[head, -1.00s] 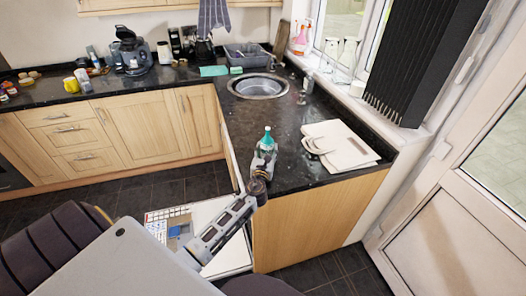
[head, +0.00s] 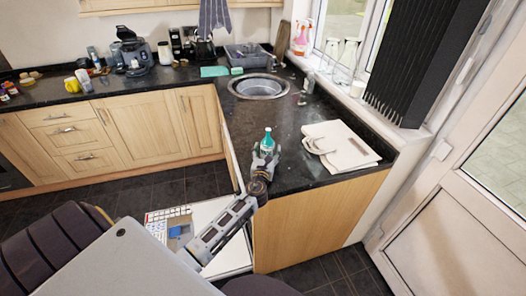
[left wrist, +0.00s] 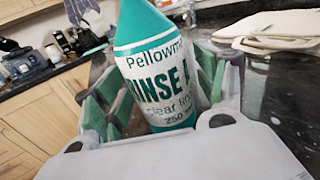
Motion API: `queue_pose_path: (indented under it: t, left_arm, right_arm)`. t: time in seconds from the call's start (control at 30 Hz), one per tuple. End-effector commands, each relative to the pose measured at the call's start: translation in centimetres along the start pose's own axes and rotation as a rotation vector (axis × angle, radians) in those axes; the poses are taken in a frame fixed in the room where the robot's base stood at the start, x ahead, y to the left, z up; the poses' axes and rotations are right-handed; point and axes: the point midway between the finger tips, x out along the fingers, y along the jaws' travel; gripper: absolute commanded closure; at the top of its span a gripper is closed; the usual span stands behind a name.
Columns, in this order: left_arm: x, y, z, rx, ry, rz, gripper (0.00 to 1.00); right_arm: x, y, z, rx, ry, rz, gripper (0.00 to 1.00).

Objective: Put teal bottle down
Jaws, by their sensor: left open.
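The teal bottle (head: 267,138) stands roughly upright at the left edge of the dark counter, in front of the sink. In the left wrist view the bottle (left wrist: 160,75) has a white label and its lower part is hidden by my gripper. My left gripper (head: 264,154) is open, with its green-padded fingers on both sides of the bottle; in the left wrist view the gripper (left wrist: 165,100) shows small gaps beside the bottle. The bottle's base and its contact with the counter are hidden. My right gripper is not in view.
White boards (head: 341,146) lie on the counter to the right of the bottle. A round sink (head: 261,88) is behind it, with a dish rack (head: 247,56) farther back. The dark counter (head: 290,122) between the sink and boards is mostly clear.

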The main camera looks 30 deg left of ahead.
Motion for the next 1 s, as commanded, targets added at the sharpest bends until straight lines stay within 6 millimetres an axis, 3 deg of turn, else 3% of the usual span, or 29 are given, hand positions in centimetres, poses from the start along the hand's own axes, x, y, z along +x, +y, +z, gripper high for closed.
queue_pose_path:
  t: [1.0]
  left_arm:
    - [-9.1, 0.0, 0.1, 0.0, 0.0, -0.001, 0.29]
  right_arm:
    - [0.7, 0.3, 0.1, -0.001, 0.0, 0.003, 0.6]
